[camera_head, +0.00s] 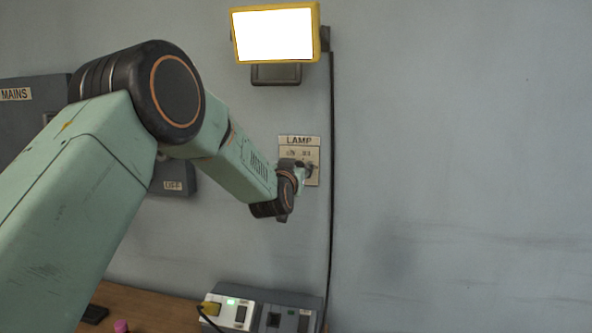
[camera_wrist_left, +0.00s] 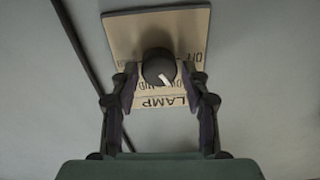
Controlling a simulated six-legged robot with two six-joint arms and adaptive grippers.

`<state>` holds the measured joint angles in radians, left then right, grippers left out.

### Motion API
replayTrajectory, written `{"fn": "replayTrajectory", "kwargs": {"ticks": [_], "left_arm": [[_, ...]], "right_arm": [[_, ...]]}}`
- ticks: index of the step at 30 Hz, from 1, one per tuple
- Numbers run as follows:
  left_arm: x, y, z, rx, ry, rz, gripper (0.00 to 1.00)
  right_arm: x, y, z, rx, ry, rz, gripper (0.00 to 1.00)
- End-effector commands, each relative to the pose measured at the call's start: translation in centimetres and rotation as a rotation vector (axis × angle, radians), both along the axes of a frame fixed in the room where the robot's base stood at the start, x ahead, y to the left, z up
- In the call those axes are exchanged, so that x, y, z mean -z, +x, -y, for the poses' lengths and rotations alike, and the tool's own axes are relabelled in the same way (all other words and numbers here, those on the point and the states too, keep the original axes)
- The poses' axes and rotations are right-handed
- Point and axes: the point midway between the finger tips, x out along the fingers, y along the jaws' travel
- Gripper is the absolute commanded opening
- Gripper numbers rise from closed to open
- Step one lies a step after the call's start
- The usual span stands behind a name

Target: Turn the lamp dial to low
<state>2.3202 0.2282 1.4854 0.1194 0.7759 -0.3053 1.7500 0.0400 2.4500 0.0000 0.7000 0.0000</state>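The lamp dial (camera_wrist_left: 159,68) is a round black knob with a white pointer mark. It sits on a beige plate (camera_wrist_left: 118,32) lettered LAMP, which appears upside down in the left wrist view. The pointer is toward the LAMP lettering, slightly to the right in that view; OFF shows at the right, and the knob partly hides other labels. My left gripper (camera_wrist_left: 158,78) is open, with a finger on each side of the dial and gaps visible. In the head view my left wrist partly covers the plate (camera_head: 312,142). My right gripper is out of view.
A lamp (camera_head: 275,35) with a yellow frame glows white above the plate. A black cable (camera_head: 332,120) runs down the wall beside it. A grey MAINS box (camera_head: 40,92) is at the left. A switch unit (camera_head: 231,312) stands on the wooden bench (camera_head: 160,312) below.

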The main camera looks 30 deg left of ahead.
Motion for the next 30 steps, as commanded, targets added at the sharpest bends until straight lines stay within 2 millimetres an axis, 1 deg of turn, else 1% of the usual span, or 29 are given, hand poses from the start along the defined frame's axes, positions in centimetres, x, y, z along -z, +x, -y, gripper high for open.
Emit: {"fn": "replayTrajectory", "kwargs": {"ticks": [1, 3, 11, 16, 20, 30], "left_arm": [[0.1, 0.0, 0.0, 0.000, -0.001, -0.002, 0.53], [0.2, 0.0, 0.0, 0.001, -0.001, -0.004, 0.58], [0.4, -0.1, 0.0, 0.000, -0.002, -0.008, 0.58], [0.4, -0.9, 0.2, 0.001, -0.002, -0.009, 0.58], [0.4, -2.4, 0.6, 0.001, -0.003, -0.010, 0.58], [0.4, -7.3, 1.9, 0.001, -0.003, -0.009, 0.58]], "right_arm": [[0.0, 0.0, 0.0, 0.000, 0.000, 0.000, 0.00], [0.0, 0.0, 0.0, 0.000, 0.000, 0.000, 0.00], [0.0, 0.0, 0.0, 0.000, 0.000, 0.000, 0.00], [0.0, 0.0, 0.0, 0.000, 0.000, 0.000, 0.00], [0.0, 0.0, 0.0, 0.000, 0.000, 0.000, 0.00], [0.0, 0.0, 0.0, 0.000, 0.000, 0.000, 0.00]]}}
